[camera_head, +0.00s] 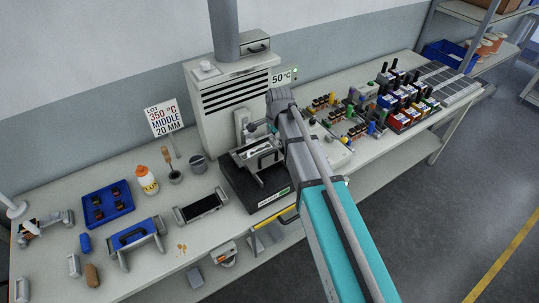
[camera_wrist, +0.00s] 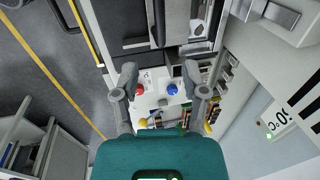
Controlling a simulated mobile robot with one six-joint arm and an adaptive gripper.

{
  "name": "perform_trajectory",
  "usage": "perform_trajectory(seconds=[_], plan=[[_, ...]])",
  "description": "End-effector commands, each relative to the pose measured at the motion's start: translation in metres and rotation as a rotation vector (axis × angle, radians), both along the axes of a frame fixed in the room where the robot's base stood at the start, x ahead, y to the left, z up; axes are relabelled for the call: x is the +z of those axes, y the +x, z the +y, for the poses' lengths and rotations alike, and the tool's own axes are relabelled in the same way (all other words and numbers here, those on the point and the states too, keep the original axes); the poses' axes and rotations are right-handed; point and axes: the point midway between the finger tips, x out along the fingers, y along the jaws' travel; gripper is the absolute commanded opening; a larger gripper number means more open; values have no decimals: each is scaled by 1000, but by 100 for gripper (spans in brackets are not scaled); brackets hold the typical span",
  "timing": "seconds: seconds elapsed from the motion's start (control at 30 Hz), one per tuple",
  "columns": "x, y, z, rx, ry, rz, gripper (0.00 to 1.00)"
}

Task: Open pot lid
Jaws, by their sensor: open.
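The pot appears to be the black box-shaped unit (camera_head: 242,190) with a small lit display on its front, in the middle of the bench. A grey metal piece with a raised handle (camera_head: 262,158), which looks like its lid, sits on top. In the wrist view, the grey metal piece (camera_wrist: 176,22) and the dark unit (camera_wrist: 134,30) show at the top edge, beyond the fingertips. My gripper (camera_wrist: 160,72) is open with nothing between its fingers. It is apart from the lid.
A white panel (camera_wrist: 160,103) with a red knob (camera_wrist: 140,88) and a blue knob (camera_wrist: 173,88) shows between my fingers. A vented white cabinet (camera_head: 232,100) stands behind the unit. A dark tray (camera_head: 201,205) lies to its left. Several connectors and coloured boxes (camera_head: 405,105) crowd the right.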

Motion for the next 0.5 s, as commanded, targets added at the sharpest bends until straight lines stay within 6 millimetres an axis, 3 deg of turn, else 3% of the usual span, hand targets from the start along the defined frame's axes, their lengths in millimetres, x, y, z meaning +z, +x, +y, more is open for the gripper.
perform_trajectory(seconds=[0.5], plan=[[-44, 7, 5, 0, 0, 0, 57]])
